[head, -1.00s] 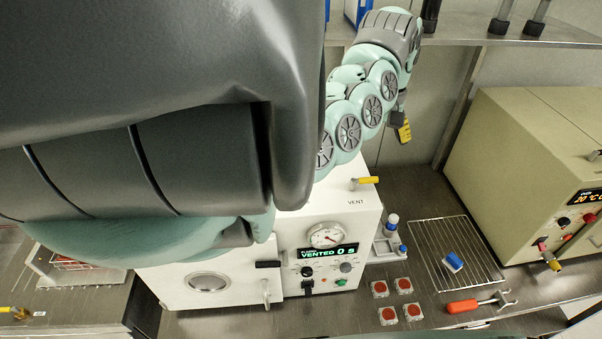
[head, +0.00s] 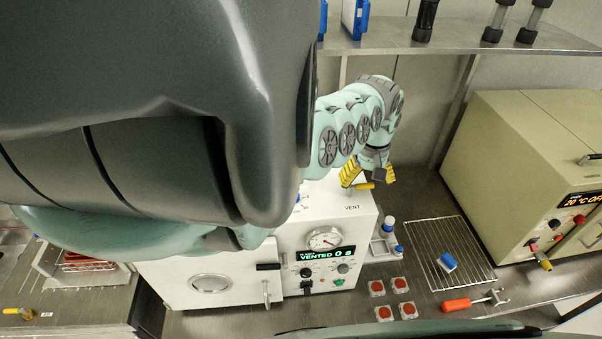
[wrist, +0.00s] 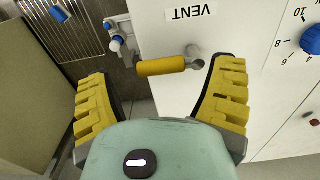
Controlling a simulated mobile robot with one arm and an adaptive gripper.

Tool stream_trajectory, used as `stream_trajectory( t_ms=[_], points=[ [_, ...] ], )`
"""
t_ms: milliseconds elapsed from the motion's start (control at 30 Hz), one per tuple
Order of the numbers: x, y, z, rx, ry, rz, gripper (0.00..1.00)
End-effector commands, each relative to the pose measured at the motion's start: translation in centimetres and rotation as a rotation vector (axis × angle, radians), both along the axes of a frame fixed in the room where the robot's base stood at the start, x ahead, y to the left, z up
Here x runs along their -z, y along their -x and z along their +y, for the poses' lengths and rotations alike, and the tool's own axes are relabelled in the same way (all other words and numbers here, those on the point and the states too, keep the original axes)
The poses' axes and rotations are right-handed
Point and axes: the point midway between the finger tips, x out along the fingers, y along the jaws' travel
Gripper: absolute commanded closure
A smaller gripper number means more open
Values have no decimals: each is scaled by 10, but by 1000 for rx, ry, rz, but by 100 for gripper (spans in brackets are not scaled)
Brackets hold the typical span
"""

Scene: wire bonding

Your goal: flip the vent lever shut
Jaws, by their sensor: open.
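The vent lever (wrist: 162,67) has a yellow handle on a metal pivot, on top of the white box-shaped machine (head: 353,232) beside its VENT label. In the head view the yellow handle (head: 366,186) shows just under my gripper (head: 368,178), pointing right toward the machine's edge. In the wrist view my gripper (wrist: 163,105) is open, with one yellow ribbed finger on each side. The lever lies between and slightly ahead of the fingertips, and no grip on it shows. The machine's display reads VENTED 0 s.
A beige oven (head: 530,180) stands at the right. A wire rack (head: 470,268) with a blue-and-white block, several red-topped pieces and an orange-handled tool (head: 458,305) lie on the bench. A small holder with blue-capped bottles (head: 389,226) stands right beside the machine. A shelf (head: 450,40) is above.

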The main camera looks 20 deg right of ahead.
Motion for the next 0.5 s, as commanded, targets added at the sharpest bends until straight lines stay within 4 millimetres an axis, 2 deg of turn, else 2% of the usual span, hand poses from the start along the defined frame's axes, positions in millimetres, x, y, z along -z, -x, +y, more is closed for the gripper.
stream_trajectory(
  t_ms=[200, 500],
  points=[
    [11, 1, 0, 0, -1, 2, 17],
    [14, 1, 1, -5, 0, 3, 17]
  ],
)
